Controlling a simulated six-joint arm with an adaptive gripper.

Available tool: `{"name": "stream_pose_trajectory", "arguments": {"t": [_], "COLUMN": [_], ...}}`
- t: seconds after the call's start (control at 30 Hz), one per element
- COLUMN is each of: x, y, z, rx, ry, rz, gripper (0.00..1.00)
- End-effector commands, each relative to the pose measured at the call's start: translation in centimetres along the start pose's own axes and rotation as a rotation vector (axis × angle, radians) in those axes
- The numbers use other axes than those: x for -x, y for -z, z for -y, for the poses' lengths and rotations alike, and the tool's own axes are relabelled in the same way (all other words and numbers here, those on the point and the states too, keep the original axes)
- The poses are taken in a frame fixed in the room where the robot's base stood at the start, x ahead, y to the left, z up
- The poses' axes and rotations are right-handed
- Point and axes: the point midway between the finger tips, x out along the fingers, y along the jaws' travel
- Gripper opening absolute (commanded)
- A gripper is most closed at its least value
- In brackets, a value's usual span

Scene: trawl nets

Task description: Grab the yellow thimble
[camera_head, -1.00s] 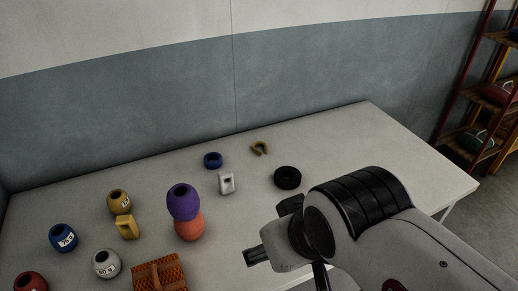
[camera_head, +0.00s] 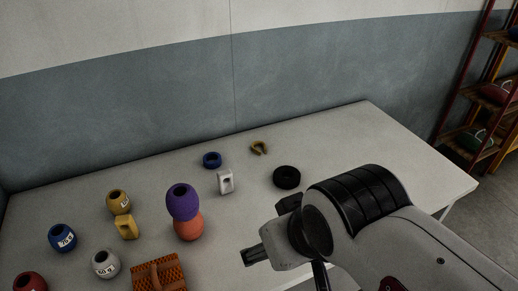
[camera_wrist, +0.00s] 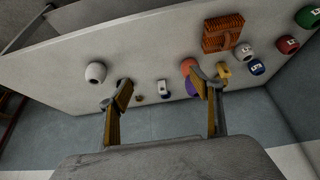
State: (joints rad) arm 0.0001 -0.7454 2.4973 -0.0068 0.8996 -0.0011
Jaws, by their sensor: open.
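The yellow thimble (camera_head: 259,147) is a small, dull-yellow, open U-shaped piece lying near the back edge of the table. It also shows small in the wrist view (camera_wrist: 140,98), between the open fingers and nearer the left one. My gripper (camera_head: 266,230) is above the table at the front right in the head view, well apart from the thimble. In the wrist view my gripper (camera_wrist: 160,80) is open, with nothing held between its fingers.
Near the thimble are a blue ring (camera_head: 212,160), a white block (camera_head: 225,182) and a black ring (camera_head: 287,177).

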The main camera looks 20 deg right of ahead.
Motion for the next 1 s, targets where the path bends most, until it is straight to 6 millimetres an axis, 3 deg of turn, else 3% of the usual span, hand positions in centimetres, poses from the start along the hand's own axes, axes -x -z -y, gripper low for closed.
{"name": "stream_pose_trajectory", "arguments": {"t": [0.37,1.0], "x": [-1.0,-4.6], "y": [2.7,11.8], "z": [-3.5,-12.7], "rx": [0.124,0.533], "ry": [-0.126,-0.435], "rz": [0.050,0.196], "gripper": [0.64,0.64]}}
